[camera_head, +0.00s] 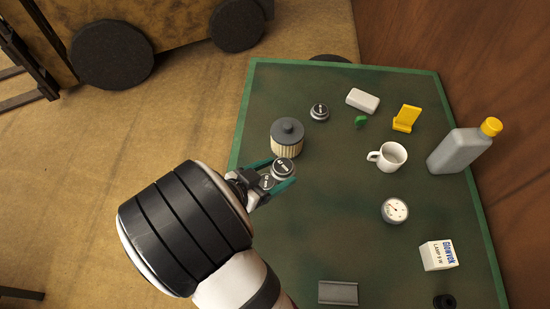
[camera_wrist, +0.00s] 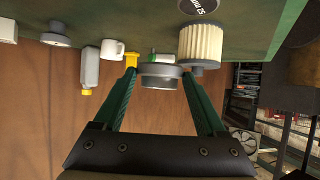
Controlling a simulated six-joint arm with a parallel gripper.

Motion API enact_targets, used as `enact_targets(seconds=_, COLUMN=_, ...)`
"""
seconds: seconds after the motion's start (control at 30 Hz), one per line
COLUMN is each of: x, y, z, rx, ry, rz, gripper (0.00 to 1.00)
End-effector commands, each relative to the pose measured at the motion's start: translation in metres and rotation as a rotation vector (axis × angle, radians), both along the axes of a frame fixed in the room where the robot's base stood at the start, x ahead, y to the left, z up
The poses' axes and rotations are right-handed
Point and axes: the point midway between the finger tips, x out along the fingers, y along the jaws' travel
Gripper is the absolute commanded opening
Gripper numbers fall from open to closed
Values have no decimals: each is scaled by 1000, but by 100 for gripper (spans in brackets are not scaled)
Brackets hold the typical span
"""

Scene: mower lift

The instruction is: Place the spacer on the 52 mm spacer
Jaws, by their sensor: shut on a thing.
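My gripper (camera_head: 276,175) is shut on a grey round spacer (camera_head: 283,167). The spacer also shows between the fingertips in the wrist view (camera_wrist: 160,75). Its labelled face points up in the head view; it is held clear of the table. A second labelled disc (camera_head: 267,182) shows between the fingers, closer to the palm. The wrist view shows a dark disc marked 52 mm (camera_wrist: 198,5) on the table at the top edge, partly cut off; it appears to be that same disc. The held spacer is beside and above it, apart from it.
A pleated filter (camera_head: 287,143) stands close to the fingertips. Another labelled disc (camera_head: 320,112) lies beyond it. A mug (camera_head: 388,157), gauge (camera_head: 396,210), grey bottle (camera_head: 459,151), yellow stand (camera_head: 406,118) and lamp box (camera_head: 438,255) stand to the right. The table centre is clear.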

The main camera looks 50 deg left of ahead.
Motion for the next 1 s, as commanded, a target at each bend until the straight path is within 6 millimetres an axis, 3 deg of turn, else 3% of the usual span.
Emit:
enact_targets(seconds=0.17, x=-22, y=30, z=-23, rx=0, ry=0, rz=-1, gripper=6)
enact_targets(seconds=0.4, x=-25, y=34, z=-61, rx=-3, ry=-1, rz=-3, gripper=6)
enact_targets(seconds=0.77, x=-25, y=34, z=-68, rx=-1, ry=0, rz=-3, gripper=6)
enact_targets(seconds=0.8, x=-25, y=34, z=-69, rx=-1, ry=0, rz=-3, gripper=75)
enact_targets(seconds=0.93, x=-25, y=34, z=-69, rx=-1, ry=0, rz=-3, gripper=99)
enact_targets(seconds=1.0, x=-25, y=34, z=-69, rx=-1, ry=0, rz=-3, gripper=100)
